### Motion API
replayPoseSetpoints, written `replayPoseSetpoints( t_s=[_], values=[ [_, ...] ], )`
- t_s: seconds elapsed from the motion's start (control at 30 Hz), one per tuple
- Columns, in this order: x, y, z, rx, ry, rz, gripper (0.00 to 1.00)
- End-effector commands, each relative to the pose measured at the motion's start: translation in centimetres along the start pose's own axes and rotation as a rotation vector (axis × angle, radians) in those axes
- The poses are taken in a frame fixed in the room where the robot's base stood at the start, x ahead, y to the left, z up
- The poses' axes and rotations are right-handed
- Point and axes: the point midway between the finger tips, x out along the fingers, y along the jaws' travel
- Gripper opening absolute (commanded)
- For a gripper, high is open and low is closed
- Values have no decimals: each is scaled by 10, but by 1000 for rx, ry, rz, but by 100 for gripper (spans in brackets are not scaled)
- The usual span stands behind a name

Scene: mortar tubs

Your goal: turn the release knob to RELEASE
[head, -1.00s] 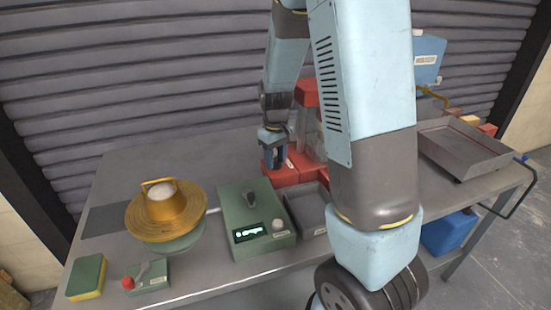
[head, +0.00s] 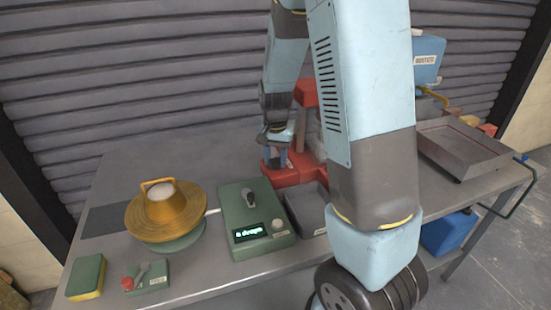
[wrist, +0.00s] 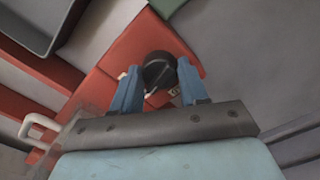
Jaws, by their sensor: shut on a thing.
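The release knob (wrist: 158,66) is a round black knob on the red base (wrist: 112,70). It sits between the two blue fingers of my gripper (wrist: 158,84), which is shut on it. In the head view my gripper (head: 273,160) is low over the front of the red base (head: 290,177) and hides the knob. A small pale label beside the knob is partly covered by a finger, so the knob's setting cannot be read.
A green box (head: 238,213) with a lit display and a grey tray (head: 309,205) stand in front. A shallow metal tray (head: 470,143) is at right. My upper arm blocks the middle.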

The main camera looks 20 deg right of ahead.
Motion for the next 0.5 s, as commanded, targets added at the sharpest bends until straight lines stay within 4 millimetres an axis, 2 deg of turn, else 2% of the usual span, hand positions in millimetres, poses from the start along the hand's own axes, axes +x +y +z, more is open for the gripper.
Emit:
replayPoseSetpoints(
  t_s=[0.2,0.5],
  values=[
    [0,-1,-1,130,2,-1,13],
    [0,-1,0,219,2,-2,13]
  ],
)
